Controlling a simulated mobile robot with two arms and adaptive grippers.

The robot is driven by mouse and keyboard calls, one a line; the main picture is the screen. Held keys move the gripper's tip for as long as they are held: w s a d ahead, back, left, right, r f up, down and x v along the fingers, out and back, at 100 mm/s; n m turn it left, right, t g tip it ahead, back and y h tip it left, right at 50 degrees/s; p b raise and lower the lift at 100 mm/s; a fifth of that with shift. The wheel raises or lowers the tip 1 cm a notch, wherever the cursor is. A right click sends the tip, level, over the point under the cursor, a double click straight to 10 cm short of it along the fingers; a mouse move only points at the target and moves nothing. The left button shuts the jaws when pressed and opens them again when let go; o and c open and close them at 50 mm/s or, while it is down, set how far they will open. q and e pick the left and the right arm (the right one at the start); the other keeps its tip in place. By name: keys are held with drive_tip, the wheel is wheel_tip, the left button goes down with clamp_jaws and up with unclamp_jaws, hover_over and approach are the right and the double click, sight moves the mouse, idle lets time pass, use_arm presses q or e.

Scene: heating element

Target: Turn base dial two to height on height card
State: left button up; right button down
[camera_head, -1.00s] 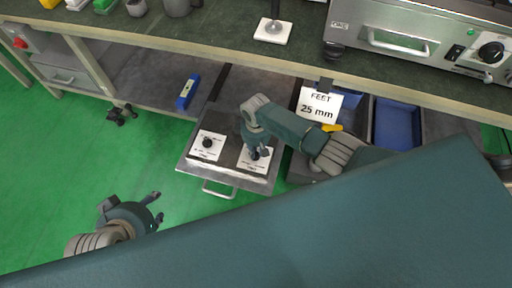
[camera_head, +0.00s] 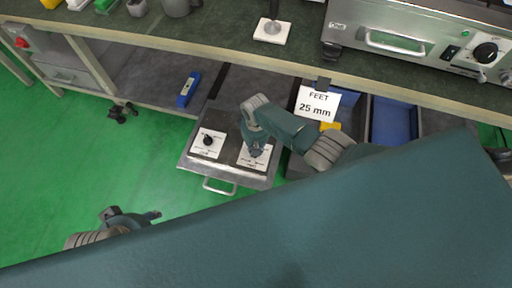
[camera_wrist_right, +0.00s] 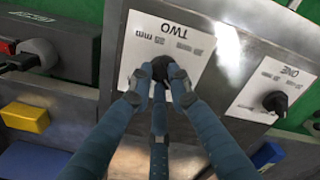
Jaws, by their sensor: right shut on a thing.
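Base dial two (camera_wrist_right: 160,66) is a black knob on a white plate marked TWO, on the steel base unit (camera_head: 192,172). My right gripper (camera_wrist_right: 159,86) points down with its fingers closed around this knob. In the head view, my right gripper (camera_head: 255,149) covers most of the dial, so its pointer setting cannot be read. The height card (camera_head: 317,104) hangs from the bench edge and reads FEET 25 mm. My left gripper (camera_head: 135,214) is open and empty over the green floor, partly hidden by my own body.
Dial one (camera_head: 208,141) sits left of dial two and also shows in the wrist view (camera_wrist_right: 275,101). A blue level-like tool (camera_head: 188,90) lies on the lower shelf. Blue bins (camera_head: 394,122) stand right of the unit. The bench edge runs overhead.

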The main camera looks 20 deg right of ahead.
drive_tip(key=shift+s+a+f, duration=0.1)
drive_tip(key=shift+s+f, duration=0.2)
drive_tip(key=c, duration=1.6)
unclamp_jaws()
drive_tip(key=shift+w, duration=0.1)
drive_tip(key=shift+w+r, duration=0.1)
drive_tip(key=shift+r, duration=0.25)
wheel_tip(320, 180, up, 12)
drive_tip(key=shift+f, duration=0.25)
